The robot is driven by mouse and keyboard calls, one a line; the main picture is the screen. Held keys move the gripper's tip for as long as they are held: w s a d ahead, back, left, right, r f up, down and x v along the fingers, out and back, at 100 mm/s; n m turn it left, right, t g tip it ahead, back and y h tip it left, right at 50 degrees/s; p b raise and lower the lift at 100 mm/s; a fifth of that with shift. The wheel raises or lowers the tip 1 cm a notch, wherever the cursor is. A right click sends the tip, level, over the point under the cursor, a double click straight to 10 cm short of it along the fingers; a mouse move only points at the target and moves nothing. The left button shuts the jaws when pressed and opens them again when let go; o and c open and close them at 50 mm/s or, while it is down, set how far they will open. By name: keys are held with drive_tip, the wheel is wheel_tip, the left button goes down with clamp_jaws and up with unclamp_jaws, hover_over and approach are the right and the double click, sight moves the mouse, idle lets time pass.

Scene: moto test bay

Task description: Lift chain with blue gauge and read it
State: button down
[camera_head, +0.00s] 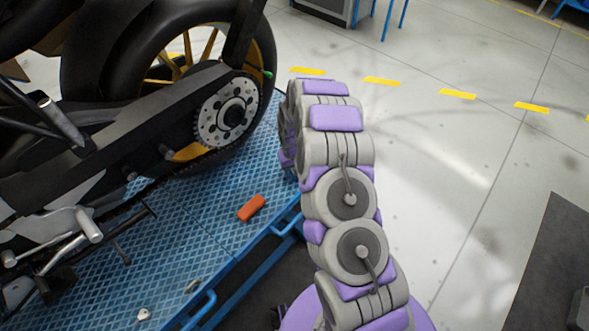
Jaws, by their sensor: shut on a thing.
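The motorcycle's rear wheel (262,45) stands at the upper left with a perforated silver disc-like sprocket (215,128) at its hub. A dark chain run (205,163) seems to pass low behind the swingarm (130,112); its links are hard to make out. No blue gauge can be made out. My purple and grey arm reaches up the middle of the view and bends over beside the wheel. My gripper's fingers are hidden behind the arm, so what they touch cannot be seen.
The motorcycle stands on a blue patterned lift platform (215,215) with a blue side rail (255,262). An orange block (251,208) lies on the platform, with small metal parts near its front. Open grey floor (450,170) with yellow dashes lies to the right, beside a dark mat (545,270).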

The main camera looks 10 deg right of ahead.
drive_tip(key=shift+a+f, duration=0.2)
drive_tip(key=shift+a, duration=0.4)
drive_tip(key=shift+d+f, duration=0.2)
drive_tip(key=shift+d, duration=0.4)
drive_tip(key=c, duration=1.1)
unclamp_jaws()
drive_tip(key=shift+c, duration=0.2)
drive_tip(key=o, duration=0.5)
drive_tip(key=shift+a, duration=0.5)
drive_tip(key=shift+o, duration=0.2)
drive_tip(key=shift+d, duration=0.2)
drive_tip(key=shift+d, duration=0.1)
